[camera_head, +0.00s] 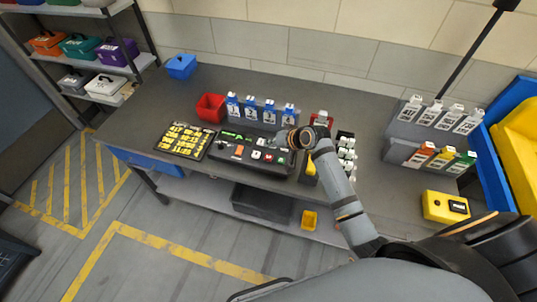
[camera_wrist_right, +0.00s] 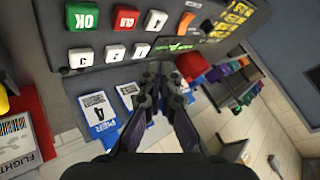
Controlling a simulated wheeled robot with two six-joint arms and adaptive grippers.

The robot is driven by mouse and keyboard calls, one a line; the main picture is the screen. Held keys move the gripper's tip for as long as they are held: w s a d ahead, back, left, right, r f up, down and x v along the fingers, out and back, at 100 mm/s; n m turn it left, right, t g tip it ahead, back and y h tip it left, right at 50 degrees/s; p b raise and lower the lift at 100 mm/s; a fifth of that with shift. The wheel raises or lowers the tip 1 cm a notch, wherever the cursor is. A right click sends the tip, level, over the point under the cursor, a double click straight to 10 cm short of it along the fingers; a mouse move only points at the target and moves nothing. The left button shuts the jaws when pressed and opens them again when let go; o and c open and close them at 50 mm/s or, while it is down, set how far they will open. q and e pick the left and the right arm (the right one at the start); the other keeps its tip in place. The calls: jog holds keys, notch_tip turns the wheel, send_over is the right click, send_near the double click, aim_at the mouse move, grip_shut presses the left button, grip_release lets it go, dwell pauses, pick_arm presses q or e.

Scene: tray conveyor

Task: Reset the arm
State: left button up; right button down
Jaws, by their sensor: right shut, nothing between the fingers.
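My right gripper (camera_head: 284,138) is above the dark button panel (camera_head: 226,151) on the workbench, with my right arm reaching in from the lower right. In the wrist view the right gripper (camera_wrist_right: 162,82) has its two fingers together, with nothing between them. Below the fingers the panel (camera_wrist_right: 75,12) shows a green OK button (camera_wrist_right: 84,17), a red button (camera_wrist_right: 125,18), white buttons and an orange switch (camera_wrist_right: 185,23). The fingers appear apart from the buttons. My left gripper does not show.
Blue number cards (camera_head: 250,108) stand in a rack behind the panel. A red bin (camera_head: 211,107), a tray of yellow tiles (camera_head: 184,139) and a blue box (camera_head: 181,66) are to the left. White and coloured cards and a yellow device (camera_head: 446,206) are to the right.

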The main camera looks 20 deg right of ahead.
dwell(0.7)
jog(key=s+d+n+g+h, duration=0.2)
jog(key=s+d+h, duration=0.1)
jog(key=s, duration=1)
jog(key=s+d+n+g+h, duration=0.2)
jog(key=s+d+h, duration=0.15)
jog(key=s, duration=0.95)
notch_tip(320, 180, down, 26)
jog(key=s+d+f+g+b, duration=0.1)
jog(key=s+d, duration=0.1)
jog(key=d, duration=0.1)
jog(key=s+d+f+m+g+b, duration=0.1)
jog(key=s+f, duration=1.6)
jog(key=s, duration=0.2)
jog(key=shift+f+g+y, duration=0.3)
jog(key=shift+f+y, duration=0.05)
jog(key=shift+y, duration=0.1)
